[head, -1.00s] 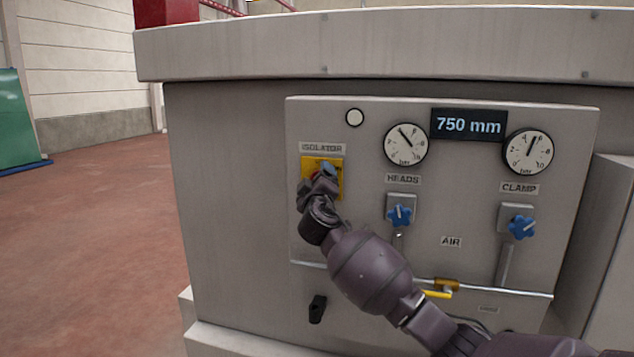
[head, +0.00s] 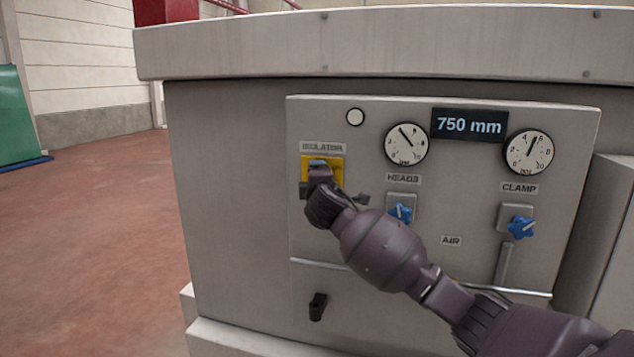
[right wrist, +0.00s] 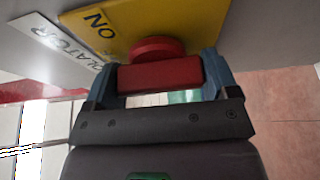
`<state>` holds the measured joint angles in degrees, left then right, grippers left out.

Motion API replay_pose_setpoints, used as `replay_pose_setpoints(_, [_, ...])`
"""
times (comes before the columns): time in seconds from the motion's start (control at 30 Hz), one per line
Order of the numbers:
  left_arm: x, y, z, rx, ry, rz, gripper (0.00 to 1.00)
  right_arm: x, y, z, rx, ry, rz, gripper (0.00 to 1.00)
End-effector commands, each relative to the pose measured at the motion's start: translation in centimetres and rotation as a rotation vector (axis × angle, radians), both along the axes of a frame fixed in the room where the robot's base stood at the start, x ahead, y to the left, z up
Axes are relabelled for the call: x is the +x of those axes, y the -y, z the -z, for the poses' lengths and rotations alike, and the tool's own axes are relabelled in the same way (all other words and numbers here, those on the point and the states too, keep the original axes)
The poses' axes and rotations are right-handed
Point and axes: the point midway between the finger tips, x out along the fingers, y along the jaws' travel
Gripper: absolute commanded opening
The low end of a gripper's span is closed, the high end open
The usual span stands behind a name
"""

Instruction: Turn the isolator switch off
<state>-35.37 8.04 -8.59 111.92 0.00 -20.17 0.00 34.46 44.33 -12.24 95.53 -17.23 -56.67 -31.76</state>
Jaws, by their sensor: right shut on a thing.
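The isolator switch has a yellow plate (head: 337,163) on the left of the grey control panel, under an "ISOLATOR" label. In the right wrist view the yellow plate (right wrist: 170,22) carries the word "ON" and a red handle (right wrist: 160,74) on a round red base. My right gripper (head: 319,170) is at the switch and hides most of the handle in the head view. In the right wrist view my right gripper (right wrist: 160,78) is shut on the red handle, one blue-grey finger at each end of it. My left gripper is not in view.
Two blue valve knobs, HEADS (head: 401,213) and CLAMP (head: 521,227), sit right of the switch, below two gauges and a "750 mm" display (head: 469,124). A black handle (head: 318,306) is below the panel. Open floor (head: 90,240) lies to the left.

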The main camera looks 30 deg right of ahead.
Motion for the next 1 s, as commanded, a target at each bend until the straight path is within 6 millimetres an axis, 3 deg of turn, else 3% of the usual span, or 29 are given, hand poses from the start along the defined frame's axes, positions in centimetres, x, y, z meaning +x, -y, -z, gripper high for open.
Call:
replay_pose_setpoints(0.53, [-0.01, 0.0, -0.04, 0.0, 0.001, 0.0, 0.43, 0.0, -0.01, 0.06, -0.016, -0.018, 0.0, 0.57])
replay_pose_setpoints(0.57, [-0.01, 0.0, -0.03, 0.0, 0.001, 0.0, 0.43, 0.0, -0.01, 0.06, -0.016, -0.018, 0.0, 0.85])
replay_pose_setpoints(0.67, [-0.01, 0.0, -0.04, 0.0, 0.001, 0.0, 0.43, 0.0, -0.01, 0.05, -0.016, -0.018, 0.0, 1.0])
replay_pose_setpoints(1.0, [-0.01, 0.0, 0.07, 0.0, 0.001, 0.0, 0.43, -0.41, -0.22, 0.05, -0.014, -0.016, 0.0, 1.0])
